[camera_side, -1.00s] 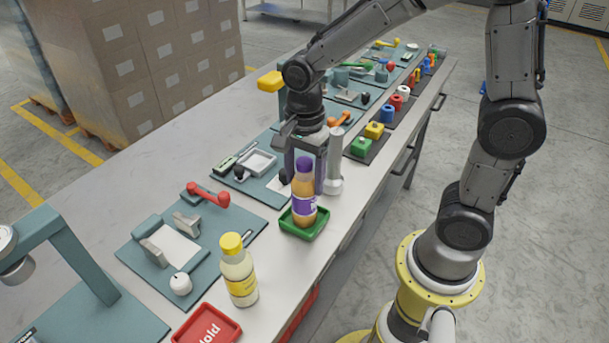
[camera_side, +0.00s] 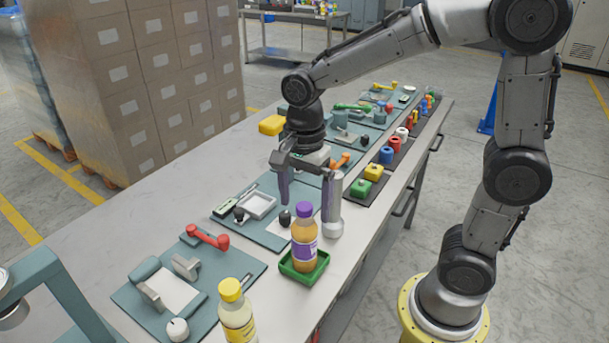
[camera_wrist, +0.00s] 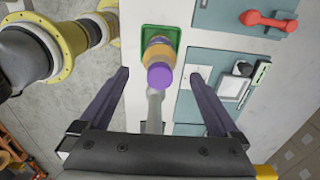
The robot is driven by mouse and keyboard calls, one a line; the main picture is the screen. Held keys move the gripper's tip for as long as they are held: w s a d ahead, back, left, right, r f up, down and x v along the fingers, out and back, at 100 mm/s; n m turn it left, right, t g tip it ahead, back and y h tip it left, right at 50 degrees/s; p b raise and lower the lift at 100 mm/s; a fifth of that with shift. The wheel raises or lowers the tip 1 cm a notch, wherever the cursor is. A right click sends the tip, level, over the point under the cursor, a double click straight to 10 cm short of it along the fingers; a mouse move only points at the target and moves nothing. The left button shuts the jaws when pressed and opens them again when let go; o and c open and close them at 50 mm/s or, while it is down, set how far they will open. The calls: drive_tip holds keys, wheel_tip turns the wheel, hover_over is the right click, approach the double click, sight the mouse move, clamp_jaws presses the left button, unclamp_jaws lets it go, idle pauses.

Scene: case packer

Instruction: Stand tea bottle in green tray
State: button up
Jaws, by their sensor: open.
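The tea bottle (camera_side: 304,240), amber with a purple cap and purple label, stands upright in the green tray (camera_side: 288,272) near the table's front edge. In the wrist view the bottle (camera_wrist: 158,66) shows cap-on, with the green tray (camera_wrist: 174,32) around its base. My gripper (camera_side: 306,200) is open and empty, above and behind the bottle, apart from it. Its two fingers also show spread wide in the wrist view (camera_wrist: 157,72), with the bottle's cap between them in the picture.
A yellow-capped bottle (camera_side: 237,312) stands left of the tray. Teal boards with a red-handled clamp (camera_side: 208,237) and other fixtures lie to the left. Coloured blocks (camera_side: 361,188) line the right edge.

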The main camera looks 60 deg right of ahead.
wheel_tip(320, 180, up, 6)
drive_tip(key=shift+s+r, duration=0.1)
drive_tip(key=shift+r, duration=0.4)
drive_tip(key=s+d+f+n+t, duration=0.1)
drive_tip(key=s+d+n+t, duration=0.2)
drive_tip(key=s+n, duration=1)
drive_tip(key=n+t, duration=0.2)
drive_tip(key=n, duration=0.3)
drive_tip(key=shift+f+t, duration=0.3)
drive_tip(key=shift+f, duration=0.05)
idle(0.6)
